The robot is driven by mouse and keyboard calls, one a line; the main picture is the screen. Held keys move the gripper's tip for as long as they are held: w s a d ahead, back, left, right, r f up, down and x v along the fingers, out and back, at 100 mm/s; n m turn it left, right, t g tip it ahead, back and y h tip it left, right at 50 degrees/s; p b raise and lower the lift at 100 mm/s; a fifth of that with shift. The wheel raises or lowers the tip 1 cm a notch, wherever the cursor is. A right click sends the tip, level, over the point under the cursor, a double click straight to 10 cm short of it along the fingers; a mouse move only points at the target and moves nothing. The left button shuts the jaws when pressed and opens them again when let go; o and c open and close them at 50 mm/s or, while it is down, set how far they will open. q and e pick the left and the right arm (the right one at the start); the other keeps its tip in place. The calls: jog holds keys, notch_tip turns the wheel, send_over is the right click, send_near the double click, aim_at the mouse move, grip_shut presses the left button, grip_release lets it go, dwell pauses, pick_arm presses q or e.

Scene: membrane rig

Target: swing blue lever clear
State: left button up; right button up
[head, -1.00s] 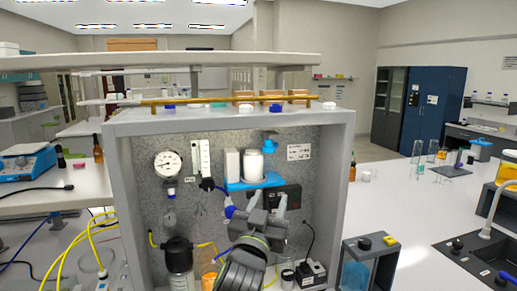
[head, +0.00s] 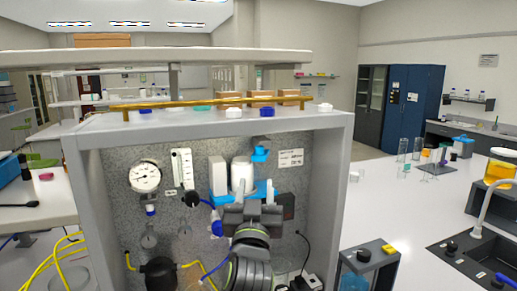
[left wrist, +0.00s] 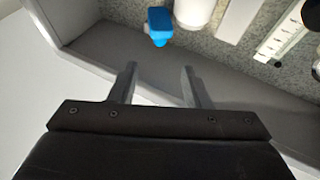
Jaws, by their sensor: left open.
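The blue lever (head: 260,154) is mounted high on the speckled back panel, just right of the upright white cylinder (head: 242,174). It also shows in the left wrist view (left wrist: 159,27), beside the white cylinder (left wrist: 194,12). The gripper hides part of the bracket. My right gripper is not in view.
The grey cabinet frame (head: 335,185) encloses the panel on both sides and above. A round gauge (head: 144,177) and a flow meter (head: 182,168) are at left. A yellow rail (head: 205,102) and caps lie on top. A dark pump (head: 158,273) stands below.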

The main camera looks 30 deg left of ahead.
aim_at(259, 152)
pick_arm(q)
jog(key=p+x, duration=0.4)
jog(key=x, duration=0.6)
jog(key=shift+w+a+r, duration=0.1)
jog(key=shift+w+r, duration=0.1)
jog(key=shift+r, duration=0.1)
jog(key=shift+w+a+p, duration=0.2)
jog(key=shift+w+p, duration=0.15)
jog(key=shift+w, duration=0.05)
jog(key=shift+c, duration=0.5)
grip_shut()
